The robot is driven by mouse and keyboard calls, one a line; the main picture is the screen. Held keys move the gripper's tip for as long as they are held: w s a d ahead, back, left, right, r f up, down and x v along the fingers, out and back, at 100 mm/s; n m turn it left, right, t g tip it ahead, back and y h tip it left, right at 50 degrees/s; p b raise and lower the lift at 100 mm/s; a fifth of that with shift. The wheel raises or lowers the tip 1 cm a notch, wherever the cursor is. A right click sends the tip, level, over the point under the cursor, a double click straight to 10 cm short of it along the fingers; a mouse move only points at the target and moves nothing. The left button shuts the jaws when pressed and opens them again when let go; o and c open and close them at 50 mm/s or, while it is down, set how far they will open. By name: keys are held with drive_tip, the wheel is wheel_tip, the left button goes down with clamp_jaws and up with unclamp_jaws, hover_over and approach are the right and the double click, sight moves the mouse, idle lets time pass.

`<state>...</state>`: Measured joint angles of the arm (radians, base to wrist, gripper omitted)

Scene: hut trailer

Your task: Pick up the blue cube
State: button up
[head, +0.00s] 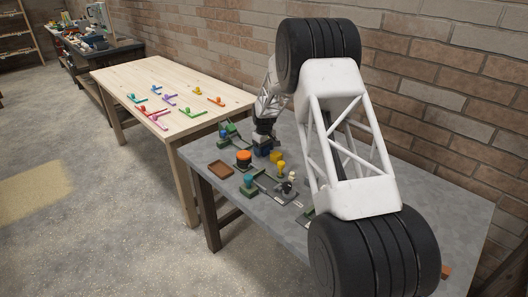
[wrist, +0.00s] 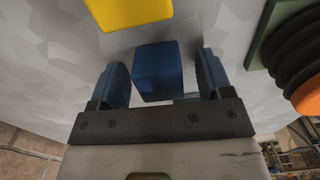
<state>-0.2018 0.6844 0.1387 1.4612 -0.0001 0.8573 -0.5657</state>
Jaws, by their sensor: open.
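The blue cube (wrist: 157,72) shows in the wrist view between the two blue finger pads of my gripper (wrist: 162,62). The fingers are open, one on each side of it, with a visible gap on both sides. In the head view my gripper (head: 263,140) is low over the grey table (head: 425,170), near its back left part. There the cube is hard to tell from the blue fingers.
A yellow block (wrist: 128,12) lies just beyond the cube. A black ribbed piece with an orange top (head: 243,158) stands nearby, with a brown tray (head: 220,170), a yellow knob (head: 281,167) and a teal knob (head: 248,180). A wooden table (head: 150,75) stands to the left.

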drive_tip(key=shift+c, duration=0.4)
drive_tip(key=c, duration=0.9)
drive_tip(key=shift+r, duration=5)
